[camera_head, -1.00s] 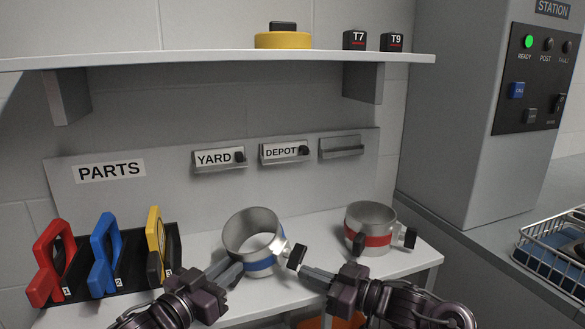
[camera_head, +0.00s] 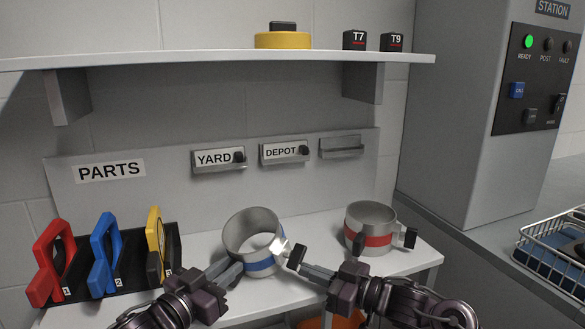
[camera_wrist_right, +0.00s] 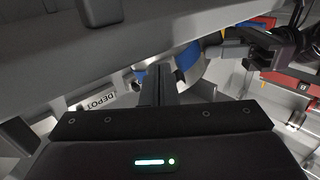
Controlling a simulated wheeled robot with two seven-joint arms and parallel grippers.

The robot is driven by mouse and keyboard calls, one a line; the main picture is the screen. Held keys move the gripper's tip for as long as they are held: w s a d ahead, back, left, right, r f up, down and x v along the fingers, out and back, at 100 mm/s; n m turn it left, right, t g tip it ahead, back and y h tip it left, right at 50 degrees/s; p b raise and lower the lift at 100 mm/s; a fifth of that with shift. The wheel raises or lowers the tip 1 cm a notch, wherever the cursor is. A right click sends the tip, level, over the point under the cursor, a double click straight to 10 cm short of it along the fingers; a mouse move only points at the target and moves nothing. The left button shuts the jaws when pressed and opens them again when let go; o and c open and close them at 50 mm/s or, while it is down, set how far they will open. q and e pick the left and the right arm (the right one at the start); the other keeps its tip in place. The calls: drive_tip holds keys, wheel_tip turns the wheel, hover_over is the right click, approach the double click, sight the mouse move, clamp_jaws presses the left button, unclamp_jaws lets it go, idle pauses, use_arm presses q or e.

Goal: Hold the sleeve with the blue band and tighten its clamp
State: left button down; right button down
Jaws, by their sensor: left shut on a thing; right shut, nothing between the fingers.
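The sleeve with the blue band (camera_head: 259,265) is an open metal ring standing on the white bench. Its clamp has a bright metal piece (camera_head: 282,249) and a black knob (camera_head: 297,257) on its right side. My left gripper (camera_head: 233,271) is shut at the sleeve's lower left; what it grips there is mostly hidden by its fingers. My right gripper (camera_head: 304,267) is shut and empty, its tips at the black knob, seemingly touching. In the right wrist view its fingers (camera_wrist_right: 159,75) point toward the blue-banded sleeve (camera_wrist_right: 190,60), partly hidden behind them.
A sleeve with a red band (camera_head: 371,241) stands close to the right. A black rack (camera_head: 132,274) with red, blue and yellow clips is at left. A shelf (camera_head: 220,58) overhangs the bench. A wire basket (camera_head: 552,262) and the station panel (camera_head: 540,80) are at right.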

use_arm(q)
drive_tip(key=shift+r, duration=0.1)
use_arm(e)
drive_tip(key=shift+s+a, duration=0.25)
drive_tip(key=shift+s, duration=0.15)
drive_tip(key=shift+f, duration=0.2)
idle(0.4)
drive_tip(key=shift+f, duration=0.25)
drive_tip(key=v, duration=0.6)
drive_tip(key=shift+w+d+x, duration=0.1)
drive_tip(key=shift+w+x, duration=0.1)
drive_tip(key=shift+x, duration=0.8)
drive_tip(key=shift+w+d+x, duration=0.1)
drive_tip(key=shift+w+x, duration=0.05)
drive_tip(key=shift+x, duration=0.85)
drive_tip(key=shift+w+d+x, duration=0.1)
drive_tip(key=shift+w+x, duration=0.1)
drive_tip(key=shift+x, duration=0.85)
drive_tip(key=shift+s+r, duration=0.15)
drive_tip(key=shift+r, duration=0.25)
drive_tip(key=shift+s+a, duration=0.25)
drive_tip(key=shift+s, duration=0.2)
